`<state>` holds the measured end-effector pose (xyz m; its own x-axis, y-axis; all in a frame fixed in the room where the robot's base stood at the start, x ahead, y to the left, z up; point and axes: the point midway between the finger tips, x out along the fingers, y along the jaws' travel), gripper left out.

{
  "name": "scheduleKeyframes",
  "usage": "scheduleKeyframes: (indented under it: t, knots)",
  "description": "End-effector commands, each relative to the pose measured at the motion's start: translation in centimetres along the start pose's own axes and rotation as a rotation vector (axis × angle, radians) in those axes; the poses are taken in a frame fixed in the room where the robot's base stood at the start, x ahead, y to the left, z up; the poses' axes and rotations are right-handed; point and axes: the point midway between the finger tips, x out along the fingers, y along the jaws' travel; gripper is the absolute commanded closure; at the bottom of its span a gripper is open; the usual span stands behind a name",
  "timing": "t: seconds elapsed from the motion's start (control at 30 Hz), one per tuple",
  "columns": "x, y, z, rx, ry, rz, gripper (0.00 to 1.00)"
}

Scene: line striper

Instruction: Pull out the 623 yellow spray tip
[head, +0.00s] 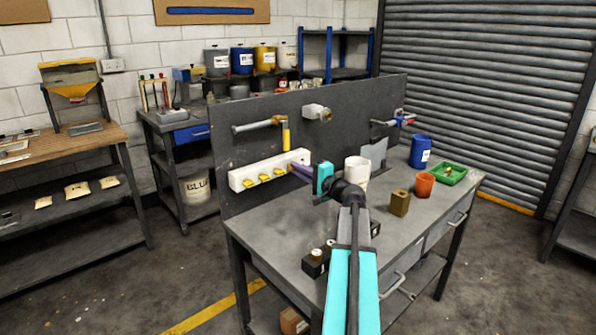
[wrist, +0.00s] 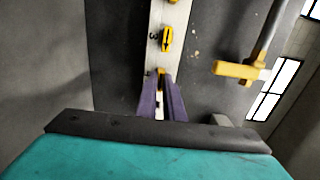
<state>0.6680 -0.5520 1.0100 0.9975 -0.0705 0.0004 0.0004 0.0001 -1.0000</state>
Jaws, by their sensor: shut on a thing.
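A white strip (head: 240,175) is fixed to the upright dark panel and carries several yellow spray tips (head: 264,178) in a row. My gripper (head: 297,170), with purple fingers, reaches the right end of the strip. In the wrist view, my gripper (wrist: 162,85) is shut on a yellow spray tip (wrist: 161,73), which is mostly hidden between the fingers. Another yellow tip (wrist: 166,40) sits further along the white strip (wrist: 155,58). The held tip appears still at the strip. The numbers are too small to read.
A yellow-handled valve (head: 286,135) projects from the panel (head: 228,120) above the strip. A white cup (head: 356,171), a brass block (head: 399,202), an orange cup (head: 425,185), a blue can (head: 420,151) and a green tray (head: 447,174) stand on the bench right of my arm.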

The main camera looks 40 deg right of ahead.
Motion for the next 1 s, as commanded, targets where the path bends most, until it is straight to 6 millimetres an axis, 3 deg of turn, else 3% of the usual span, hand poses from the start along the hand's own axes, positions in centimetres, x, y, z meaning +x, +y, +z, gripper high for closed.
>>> scheduleKeyframes:
  t: [1.0]
  knots:
    - [-1.2,0.0,0.0,0.0,0.0,0.0,1.0]
